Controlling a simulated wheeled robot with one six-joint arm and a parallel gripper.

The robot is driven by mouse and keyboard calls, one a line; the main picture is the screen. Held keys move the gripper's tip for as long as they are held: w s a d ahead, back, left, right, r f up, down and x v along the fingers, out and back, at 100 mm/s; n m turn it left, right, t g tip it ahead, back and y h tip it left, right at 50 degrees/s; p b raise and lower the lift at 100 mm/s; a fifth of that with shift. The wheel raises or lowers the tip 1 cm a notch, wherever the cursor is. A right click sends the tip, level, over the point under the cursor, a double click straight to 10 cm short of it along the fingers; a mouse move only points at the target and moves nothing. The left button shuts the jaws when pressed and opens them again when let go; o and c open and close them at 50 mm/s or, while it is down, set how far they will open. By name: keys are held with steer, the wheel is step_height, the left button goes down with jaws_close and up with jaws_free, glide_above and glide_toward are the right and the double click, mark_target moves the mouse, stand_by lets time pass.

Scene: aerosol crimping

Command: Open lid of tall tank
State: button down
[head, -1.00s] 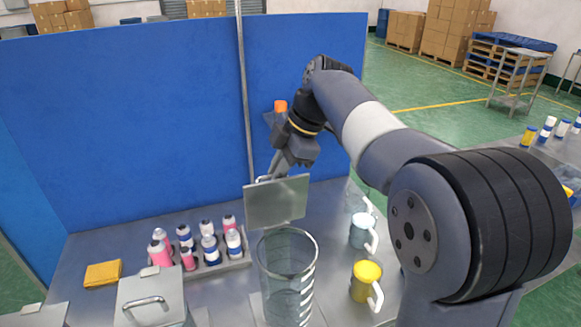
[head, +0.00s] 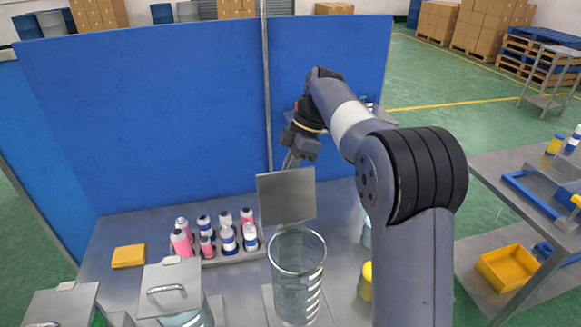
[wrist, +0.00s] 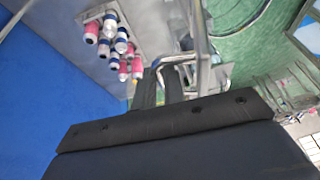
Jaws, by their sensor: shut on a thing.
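The tall tank (head: 297,285) is a clear glass cylinder with a metal rim, standing on the steel bench. Its lid (head: 286,198), a square grey plate, stands nearly upright at the back of the rim, and the tank's round mouth is uncovered. My gripper (head: 289,163) is behind the lid's upper edge, shut on the lid's handle. In the wrist view, the bent metal handle (wrist: 178,62) shows at the fingertips (wrist: 160,82). In the head view, the lid hides the handle.
Several pink, white and blue bottles (head: 228,238) stand in a rack left of the tank. Shorter tanks with closed lids (head: 168,287) are at front left, near a yellow sponge (head: 128,256). A yellow mug (head: 366,281) is partly behind my arm. A blue partition (head: 150,120) backs the bench.

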steer(key=shift+w+f, duration=0.3)
steer(key=shift+w, duration=0.05)
steer(key=c, duration=2)
jaws_free()
steer(key=o, duration=0.4)
steer(key=shift+w+a+f, duration=0.25)
steer(key=shift+w, duration=0.25)
steer(key=shift+c, duration=0.2)
steer(key=shift+o, duration=0.8)
steer(key=shift+d+r, duration=0.1)
steer(key=v, duration=1)
steer(key=shift+r, duration=0.45)
steer(key=shift+s, duration=0.1)
steer(key=x, duration=0.6)
steer(key=shift+f, duration=0.3)
steer(key=shift+r, duration=0.15)
